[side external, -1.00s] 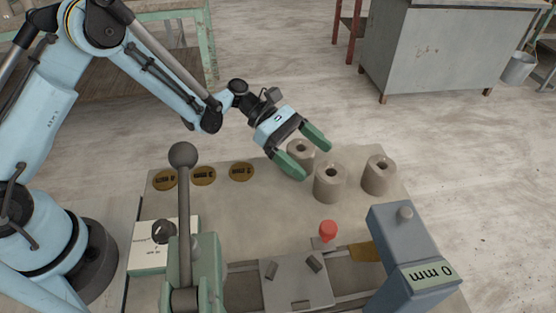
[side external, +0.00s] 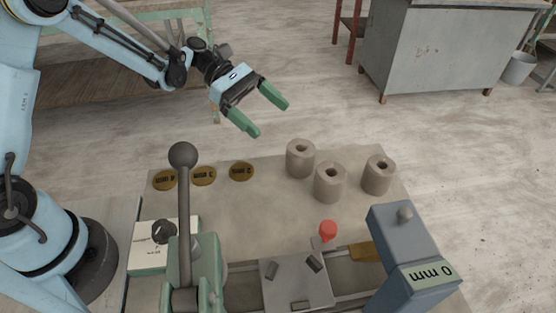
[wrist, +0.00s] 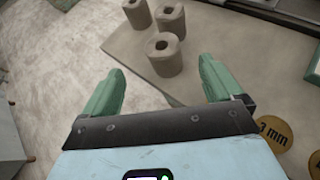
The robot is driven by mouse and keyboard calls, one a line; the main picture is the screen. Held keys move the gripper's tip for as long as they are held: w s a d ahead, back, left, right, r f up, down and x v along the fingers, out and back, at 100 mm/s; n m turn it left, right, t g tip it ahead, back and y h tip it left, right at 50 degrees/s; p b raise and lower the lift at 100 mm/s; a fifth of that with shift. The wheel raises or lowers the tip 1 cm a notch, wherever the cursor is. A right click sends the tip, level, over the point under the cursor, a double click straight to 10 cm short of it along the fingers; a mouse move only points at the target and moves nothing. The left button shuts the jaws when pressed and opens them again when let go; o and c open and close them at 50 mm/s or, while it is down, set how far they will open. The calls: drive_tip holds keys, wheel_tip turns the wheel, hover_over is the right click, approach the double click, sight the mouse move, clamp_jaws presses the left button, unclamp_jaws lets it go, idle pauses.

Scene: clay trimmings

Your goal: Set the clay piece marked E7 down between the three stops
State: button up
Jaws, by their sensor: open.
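Three grey-brown clay cylinders, each with a hole in its top, stand upright at the back right of the table: a left one (side external: 300,158), a middle one (side external: 330,183) and a right one (side external: 378,175). No E7 mark is readable on any of them. They also show in the wrist view, the nearest (wrist: 164,54) beyond my fingertips. Small dark stops (side external: 314,264) stand on a grey plate (side external: 290,285) at the front. My gripper (side external: 270,114) is open and empty, raised behind and left of the cylinders, touching none.
A lever with a ball knob (side external: 183,155) rises at the front left. Brass discs (side external: 241,172) lie at the back left. The table middle (side external: 260,210) is clear.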

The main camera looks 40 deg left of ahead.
drive_tip(key=s+a+r+m+t+y, duration=0.3)
drive_tip(key=s+m+y, duration=0.3)
drive_tip(key=m, duration=0.2)
drive_tip(key=s+a+r+m+t+y, duration=0.2)
drive_tip(key=s+a+m+t+y, duration=0.1)
drive_tip(key=s+a+m+y, duration=0.3)
drive_tip(key=s+m, duration=0.1)
drive_tip(key=m, duration=0.1)
drive_tip(key=shift+s+r+m+y, duration=0.25)
drive_tip(key=shift+r+m+y, duration=0.05)
drive_tip(key=shift+r+m, duration=0.1)
drive_tip(key=shift+s+a+m+t, duration=0.15)
drive_tip(key=shift+m+t, duration=0.15)
drive_tip(key=shift+t, duration=0.1)
drive_tip(key=c, duration=0.3)
